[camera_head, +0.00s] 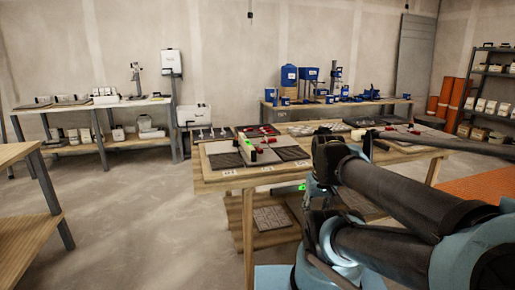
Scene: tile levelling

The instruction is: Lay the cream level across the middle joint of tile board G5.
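On the middle wooden table, a tile board (222,160) with dark grey tiles lies at the front left. Another board area with red and black parts (403,131) lies to the right. The small labels on the front edge are unreadable, so I cannot tell which board is G5. I cannot make out my gripper's fingers.
My arm fills the lower right and hides part of the middle table (208,184). A grey board (270,216) lies on its lower shelf. A back bench (283,116) holds blue tools. Another bench (92,106) stands at left. The floor at left centre is clear.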

